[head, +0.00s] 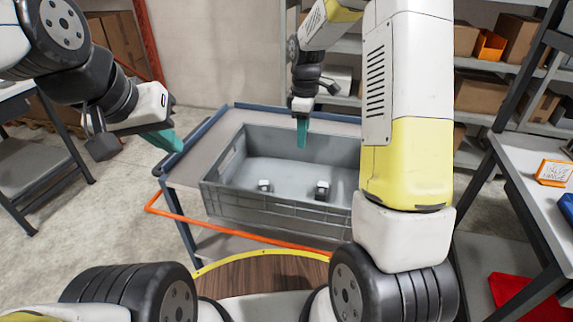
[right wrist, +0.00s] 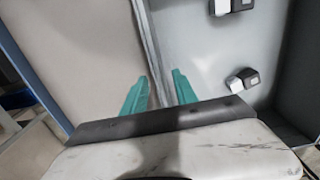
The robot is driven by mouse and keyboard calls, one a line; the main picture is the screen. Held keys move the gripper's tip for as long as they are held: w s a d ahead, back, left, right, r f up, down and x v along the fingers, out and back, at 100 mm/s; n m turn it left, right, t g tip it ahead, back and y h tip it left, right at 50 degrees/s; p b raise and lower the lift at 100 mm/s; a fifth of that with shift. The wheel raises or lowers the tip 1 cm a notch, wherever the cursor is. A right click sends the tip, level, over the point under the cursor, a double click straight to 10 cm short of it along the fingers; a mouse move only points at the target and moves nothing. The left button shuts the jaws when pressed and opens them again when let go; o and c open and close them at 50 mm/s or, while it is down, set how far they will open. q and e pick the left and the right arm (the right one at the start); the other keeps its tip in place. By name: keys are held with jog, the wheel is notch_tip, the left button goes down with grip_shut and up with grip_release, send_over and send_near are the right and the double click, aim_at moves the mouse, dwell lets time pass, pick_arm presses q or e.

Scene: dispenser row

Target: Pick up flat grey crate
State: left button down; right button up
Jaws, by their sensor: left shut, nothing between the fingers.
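The flat grey crate (head: 275,212) sits on top of a trolley, with two small black-and-white items (head: 264,185) on its floor. My right gripper (head: 301,133) is at the crate's far wall, fingers pointing down. In the right wrist view its teal fingers (right wrist: 160,92) are apart, one on each side of the crate's rim (right wrist: 147,45), with gaps visible beside the rim. My left gripper (head: 165,141) is shut and empty, to the left of the crate and apart from it, above the trolley's left edge.
The trolley (head: 195,168) has a blue-grey frame and an orange handle bar (head: 215,232) on the near side. A table (head: 520,165) with an orange-framed sign (head: 553,172) stands at right. Shelves with boxes (head: 485,95) stand behind. Another table (head: 35,165) is at left.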

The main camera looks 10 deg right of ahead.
aim_at(302, 161)
notch_tip(302, 161, down, 3)
jog(key=shift+f, duration=0.2)
jog(key=shift+c, duration=0.4)
grip_shut()
jog(key=shift+r, duration=0.1)
dwell(0.9)
